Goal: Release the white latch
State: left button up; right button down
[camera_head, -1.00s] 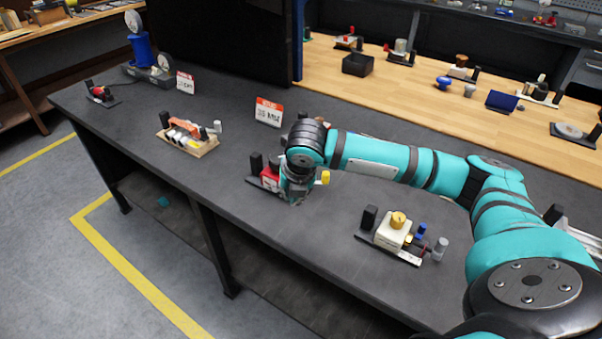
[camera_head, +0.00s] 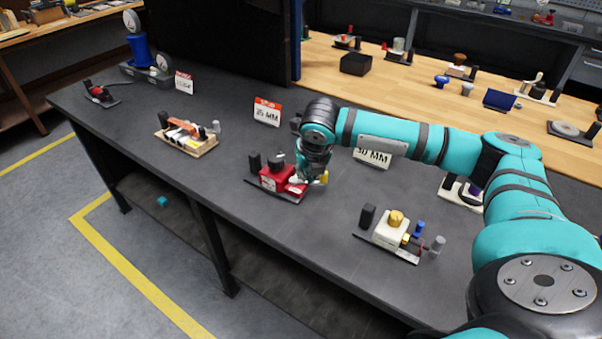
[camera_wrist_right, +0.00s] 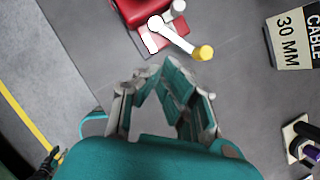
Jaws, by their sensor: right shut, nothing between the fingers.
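The red device (camera_head: 272,179) sits on a dark base on the grey table, and its red body also shows at the top of the right wrist view (camera_wrist_right: 140,10). A white latch lever (camera_wrist_right: 180,38) with a yellow tip (camera_wrist_right: 203,53) extends from it, down and right in that view. My right gripper (camera_wrist_right: 157,70) is shut and empty, its fingertips just below the lever; I cannot tell whether they touch it. In the head view my right gripper (camera_head: 312,176) is at the right side of the red device and partly covers the lever. My left gripper is not in view.
A cream device with a yellow knob (camera_head: 391,230) stands to the right. A wooden-based device (camera_head: 188,138) stands to the left. Signs, including a 25 MM card (camera_head: 267,111) and a 30 MM card (camera_head: 373,158), stand behind. The table around the red device is clear.

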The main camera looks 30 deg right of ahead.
aim_at(300, 179)
jog(key=x, duration=0.6)
jog(key=shift+p, duration=0.3)
jog(key=w, duration=0.1)
jog(key=w+d+p, duration=0.1)
jog(key=w, duration=0.1)
jog(key=shift+f, duration=0.25)
jog(key=shift+w+d, duration=0.15)
jog(key=shift+w, duration=0.3)
